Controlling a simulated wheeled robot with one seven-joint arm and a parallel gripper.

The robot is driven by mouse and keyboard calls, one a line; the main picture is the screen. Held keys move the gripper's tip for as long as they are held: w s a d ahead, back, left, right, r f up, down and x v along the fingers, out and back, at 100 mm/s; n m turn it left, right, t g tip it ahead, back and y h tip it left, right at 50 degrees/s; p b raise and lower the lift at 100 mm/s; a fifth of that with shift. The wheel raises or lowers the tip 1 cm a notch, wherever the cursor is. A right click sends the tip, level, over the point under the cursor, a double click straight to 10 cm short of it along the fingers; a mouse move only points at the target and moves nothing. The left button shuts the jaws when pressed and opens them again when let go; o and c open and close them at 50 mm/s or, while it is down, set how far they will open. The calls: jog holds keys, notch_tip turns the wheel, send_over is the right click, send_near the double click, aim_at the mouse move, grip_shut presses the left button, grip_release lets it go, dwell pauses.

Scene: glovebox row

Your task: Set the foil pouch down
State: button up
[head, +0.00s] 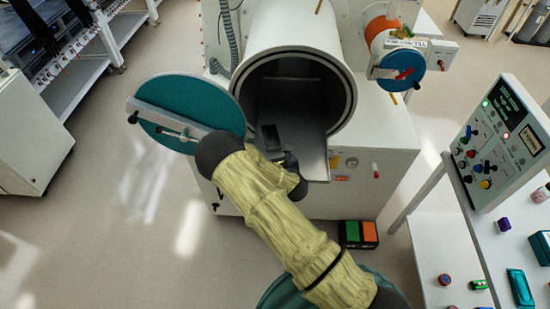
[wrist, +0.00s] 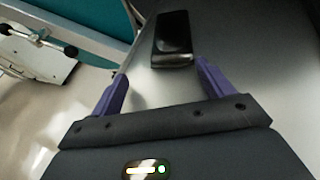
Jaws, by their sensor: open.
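A dark, glossy rectangular packet, which I take for the foil pouch (wrist: 173,36), lies on a grey metal tray (wrist: 235,40) in the wrist view. In the head view the dark pouch (head: 268,137) shows on the tray (head: 314,150) at the mouth of the round chamber. My gripper (wrist: 162,72) is open, its two purple fingers apart with nothing between them. The pouch lies just beyond the fingertips, apart from them. In the head view my arm hides most of the gripper.
The white cylindrical chamber (head: 290,38) stands open around the tray. Its round teal door (head: 190,95) is swung out to the left, close to my arm. A smaller port with a blue cap (head: 401,72) is at the right. A control panel (head: 503,130) stands on the right-hand table.

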jog(key=shift+s+d+f+b, duration=0.15)
jog(key=shift+s+b, duration=0.25)
jog(key=shift+s, duration=0.6)
jog(key=p+v, duration=0.5)
jog(key=v, duration=1)
jog(key=shift+d+r, duration=0.25)
jog(key=shift+r, duration=0.25)
jog(key=shift+s, duration=0.1)
